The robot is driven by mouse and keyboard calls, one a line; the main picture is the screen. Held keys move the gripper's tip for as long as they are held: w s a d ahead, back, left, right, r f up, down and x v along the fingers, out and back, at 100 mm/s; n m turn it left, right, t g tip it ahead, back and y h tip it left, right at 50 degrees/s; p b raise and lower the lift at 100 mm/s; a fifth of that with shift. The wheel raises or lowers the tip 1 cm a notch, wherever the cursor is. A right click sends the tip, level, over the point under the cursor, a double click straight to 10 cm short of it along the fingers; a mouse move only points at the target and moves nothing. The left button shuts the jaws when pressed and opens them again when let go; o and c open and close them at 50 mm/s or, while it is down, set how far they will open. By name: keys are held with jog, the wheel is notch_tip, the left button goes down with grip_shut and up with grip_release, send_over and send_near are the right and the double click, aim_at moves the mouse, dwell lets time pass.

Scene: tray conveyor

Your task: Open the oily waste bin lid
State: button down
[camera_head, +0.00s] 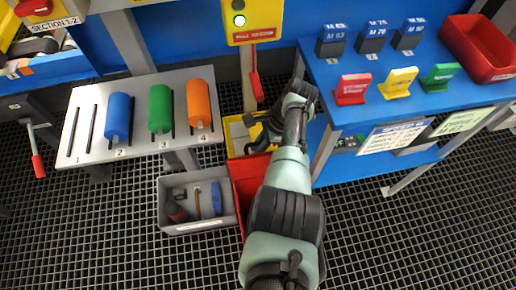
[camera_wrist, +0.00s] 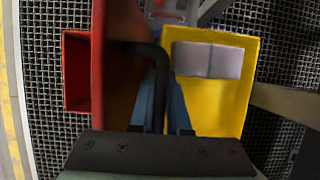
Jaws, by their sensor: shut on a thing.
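The red oily waste bin (camera_head: 241,178) stands on the floor, largely hidden by my arm in the head view. In the wrist view its red lid (camera_wrist: 98,70) shows nearly edge-on, with a black bar handle (camera_wrist: 150,52) on its right side. My gripper (camera_wrist: 160,130) is shut on this handle. A red-walled box part (camera_wrist: 75,38) shows left of the lid, dark inside. How far the lid stands open I cannot tell. In the head view my gripper (camera_head: 262,138) is low behind the bin, dark and partly hidden.
A yellow bin (camera_wrist: 248,75) with pale contents stands close beside the handle; it also shows in the head view (camera_head: 231,133). A grey crate of tools (camera_head: 198,226) is at left. A roller stand (camera_head: 85,90) and a blue table (camera_head: 350,115) flank my arm.

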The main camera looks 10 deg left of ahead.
jog(key=shift+w+a+f, duration=0.1)
jog(key=shift+w+f, duration=0.05)
jog(key=shift+w, duration=0.15)
jog(key=shift+w+b, duration=0.1)
jog(key=shift+b, duration=0.25)
jog(key=c, duration=1.2)
grip_release()
jog(key=shift+o, duration=0.2)
jog(key=p+v, duration=0.5)
jog(key=v, duration=0.8)
